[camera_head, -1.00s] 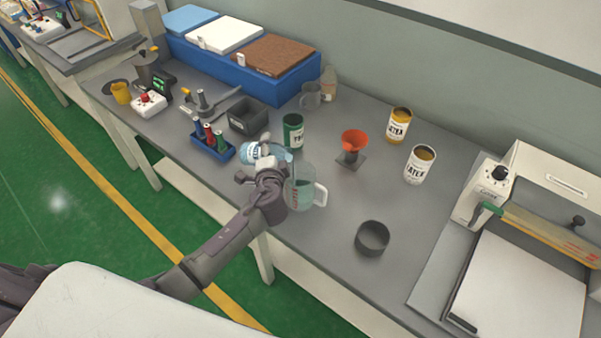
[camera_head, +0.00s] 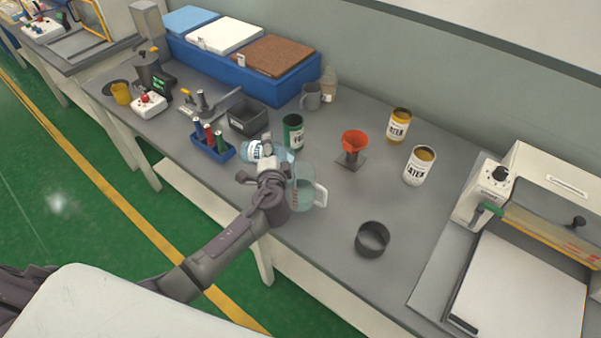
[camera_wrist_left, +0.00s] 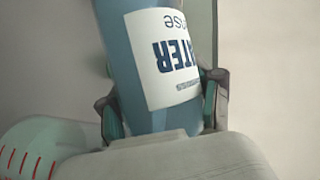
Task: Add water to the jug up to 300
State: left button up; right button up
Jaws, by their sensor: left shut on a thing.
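My left gripper (camera_head: 268,169) is shut on a blue water bottle (camera_head: 252,151) with a white label. In the left wrist view the bottle (camera_wrist_left: 135,60) sits between both fingers (camera_wrist_left: 160,108), its label upside down. In the head view the bottle lies tilted, nearly level, above the table near the jug. The clear jug (camera_head: 305,190) with red marks and a white handle stands on the table just right of my gripper, partly hidden by it. It also shows in the left wrist view (camera_wrist_left: 40,140). The liquid level against the marks is too small to read. My right gripper is not in view.
An orange funnel (camera_head: 354,142) on a stand, two latex cans (camera_head: 419,167) and a dark ring (camera_head: 372,239) are to the right. The table between them is clear.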

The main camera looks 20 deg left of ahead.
pick_arm(q)
jog(key=shift+d+r, duration=0.15)
jog(key=shift+r, duration=0.25)
dwell(0.4)
